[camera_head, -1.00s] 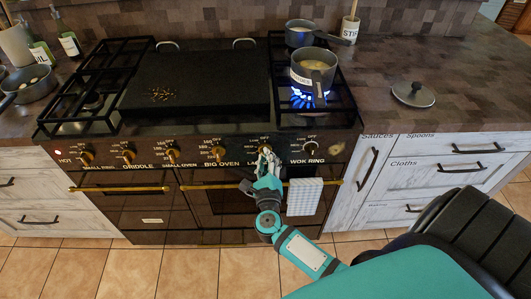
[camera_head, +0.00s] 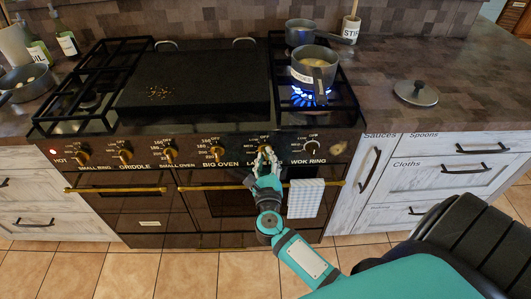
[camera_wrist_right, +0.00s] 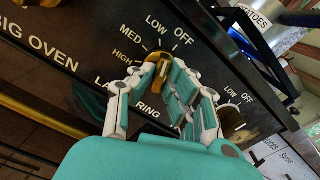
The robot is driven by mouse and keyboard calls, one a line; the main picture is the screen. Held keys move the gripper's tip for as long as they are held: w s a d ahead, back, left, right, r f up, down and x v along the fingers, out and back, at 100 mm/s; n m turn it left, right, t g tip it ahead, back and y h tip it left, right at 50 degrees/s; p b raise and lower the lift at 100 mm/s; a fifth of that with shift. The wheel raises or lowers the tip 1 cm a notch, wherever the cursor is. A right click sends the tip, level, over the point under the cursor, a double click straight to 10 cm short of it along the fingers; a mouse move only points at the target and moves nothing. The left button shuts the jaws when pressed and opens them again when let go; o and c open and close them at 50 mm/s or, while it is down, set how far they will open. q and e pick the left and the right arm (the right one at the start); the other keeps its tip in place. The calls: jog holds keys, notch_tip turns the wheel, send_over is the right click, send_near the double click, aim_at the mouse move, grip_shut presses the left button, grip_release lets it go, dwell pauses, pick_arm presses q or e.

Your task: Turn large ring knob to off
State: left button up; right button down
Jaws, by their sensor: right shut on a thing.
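The large ring knob (camera_wrist_right: 160,76) is brass-coloured and sits on the dark stove front, with LOW, MED, HIGH and OFF marked around it. My right gripper (camera_wrist_right: 157,70) has its fingers on both sides of the knob and is shut on it; the gripper also shows in the head view (camera_head: 265,151), covering most of the knob and its label. Which mark the knob points at is hard to tell. A blue flame (camera_head: 308,97) burns under the potatoes pot (camera_head: 315,66) on the right burner. My left gripper is not in view.
The wok ring knob (camera_head: 311,147) is just right of my gripper and the big oven knob (camera_head: 217,153) is to its left. A checked towel (camera_head: 305,198) hangs on the oven rail below. A lid (camera_head: 416,92) lies on the counter at the right.

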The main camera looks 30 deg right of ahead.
jog(key=shift+f+m+b, duration=0.15)
jog(key=shift+m+b, duration=0.7)
jog(key=shift+m, duration=0.25)
jog(key=shift+m+b, duration=0.35)
jog(key=shift+m, duration=0.25)
jog(key=shift+a+m+b, duration=0.1)
jog(key=shift+m+b, duration=0.35)
jog(key=shift+m, duration=0.15)
jog(key=c, duration=1.3)
grip_release()
jog(key=shift+c, duration=0.2)
